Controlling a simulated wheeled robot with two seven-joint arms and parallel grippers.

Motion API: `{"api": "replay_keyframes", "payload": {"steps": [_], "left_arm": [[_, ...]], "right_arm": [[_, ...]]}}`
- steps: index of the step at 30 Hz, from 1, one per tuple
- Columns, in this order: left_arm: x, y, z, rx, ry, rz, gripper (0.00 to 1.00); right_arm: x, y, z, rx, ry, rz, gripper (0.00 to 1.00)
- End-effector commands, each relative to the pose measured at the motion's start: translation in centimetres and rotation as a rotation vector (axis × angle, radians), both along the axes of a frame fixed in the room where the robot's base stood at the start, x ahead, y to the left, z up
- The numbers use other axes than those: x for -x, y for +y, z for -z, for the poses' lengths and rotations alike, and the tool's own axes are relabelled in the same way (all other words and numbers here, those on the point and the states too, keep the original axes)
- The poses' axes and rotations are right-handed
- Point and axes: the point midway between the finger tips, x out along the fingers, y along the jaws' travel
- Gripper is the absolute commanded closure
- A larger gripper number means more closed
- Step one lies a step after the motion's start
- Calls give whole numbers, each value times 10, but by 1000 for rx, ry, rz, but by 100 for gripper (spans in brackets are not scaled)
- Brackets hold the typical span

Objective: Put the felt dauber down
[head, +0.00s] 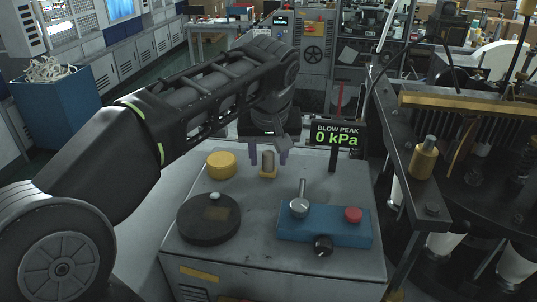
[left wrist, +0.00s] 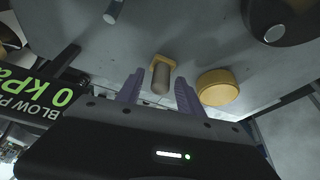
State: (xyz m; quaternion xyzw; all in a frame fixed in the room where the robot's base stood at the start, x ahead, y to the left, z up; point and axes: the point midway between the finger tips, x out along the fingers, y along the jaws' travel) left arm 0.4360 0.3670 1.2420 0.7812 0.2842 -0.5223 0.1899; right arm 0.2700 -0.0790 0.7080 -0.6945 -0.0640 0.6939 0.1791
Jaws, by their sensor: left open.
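The felt dauber (head: 268,161) is a short grey-brown cylinder standing upright at a small yellow holder (head: 268,175) on the grey bench top. My left gripper (head: 268,156) is open, with its purple fingers on either side of the dauber. In the left wrist view, the dauber (left wrist: 161,77) appears between the open fingers (left wrist: 160,88), with a gap on both sides. The yellow holder (left wrist: 163,61) shows at its far end. My right gripper is not in view.
A yellow round tin (head: 221,165) stands just left of the dauber. A dark disc (head: 208,222) with a pale knob lies at the front left. A blue control box (head: 325,228) with a lever and red button is at the right. The "BLOW PEAK 0 kPa" sign (head: 338,134) stands behind, right of my gripper.

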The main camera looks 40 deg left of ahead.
Motion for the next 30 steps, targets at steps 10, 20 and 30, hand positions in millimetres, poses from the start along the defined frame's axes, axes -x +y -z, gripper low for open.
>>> {"api": "replay_keyframes", "payload": {"steps": [10,20,30], "left_arm": [[10,-8,-35,0,-5,1,56],[23,-13,-69,0,-1,-5,56],[23,-17,-73,0,0,0,56]], "right_arm": [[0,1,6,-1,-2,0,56],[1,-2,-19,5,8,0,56],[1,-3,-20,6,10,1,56]]}}
